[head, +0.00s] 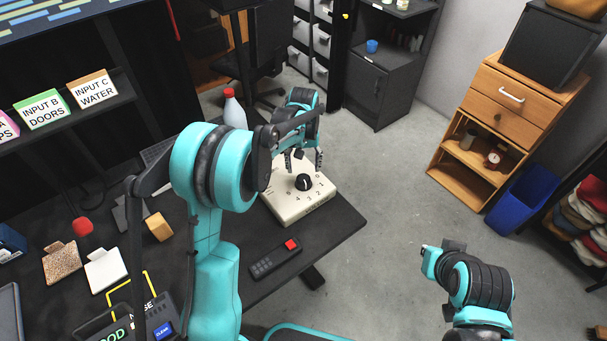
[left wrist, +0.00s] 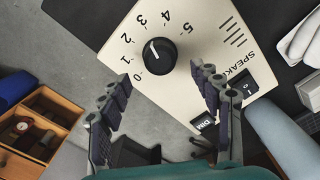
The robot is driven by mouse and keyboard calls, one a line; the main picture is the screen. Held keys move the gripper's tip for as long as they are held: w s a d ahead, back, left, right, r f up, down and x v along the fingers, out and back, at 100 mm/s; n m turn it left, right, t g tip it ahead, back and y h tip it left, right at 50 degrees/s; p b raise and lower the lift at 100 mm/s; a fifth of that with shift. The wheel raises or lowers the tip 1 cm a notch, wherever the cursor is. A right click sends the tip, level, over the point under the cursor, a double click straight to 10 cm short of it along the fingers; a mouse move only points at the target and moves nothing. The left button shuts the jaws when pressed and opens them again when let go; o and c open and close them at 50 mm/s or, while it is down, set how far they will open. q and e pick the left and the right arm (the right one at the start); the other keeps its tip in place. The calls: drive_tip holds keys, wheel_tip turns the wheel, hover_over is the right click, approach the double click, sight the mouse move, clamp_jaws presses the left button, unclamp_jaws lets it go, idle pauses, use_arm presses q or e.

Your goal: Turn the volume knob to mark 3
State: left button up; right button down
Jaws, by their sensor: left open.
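The black volume knob (head: 303,182) sits on a cream speaker box (head: 287,211) at the right end of the dark desk. In the left wrist view the knob (left wrist: 160,56) has printed marks 0 to 5 around it. Its white pointer line faces up-left, roughly between marks 2 and 3. My left gripper (head: 303,160) is over the box on the far side of the knob. In the left wrist view its open, empty fingers (left wrist: 162,80) are spread below the knob, apart from it. My right gripper (head: 431,262) is low over the floor; its jaws are unclear.
A red-topped white bottle (head: 234,109) stands behind my left arm. A dark remote with a red button (head: 275,258) lies in front of the box. A DIM button (left wrist: 203,122) and a rocker switch (left wrist: 244,86) are near the fingers.

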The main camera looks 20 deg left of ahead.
sight(303, 179)
use_arm(q)
wheel_tip(303, 179, up, 6)
drive_tip(key=shift+f, duration=0.1)
idle(0.5)
drive_tip(key=s+r+m+t, duration=0.25)
drive_tip(key=s+r, duration=0.55)
drive_tip(key=s, duration=0.4)
drive_tip(key=s+f+t, duration=0.1)
drive_tip(key=s+t, duration=0.1)
drive_tip(key=s, duration=0.5)
drive_tip(key=s+f+m+t, duration=0.1)
drive_tip(key=s+f+t, duration=0.1)
drive_tip(key=s, duration=0.4)
drive_tip(key=shift+s+t, duration=0.35)
drive_tip(key=shift+s, duration=0.05)
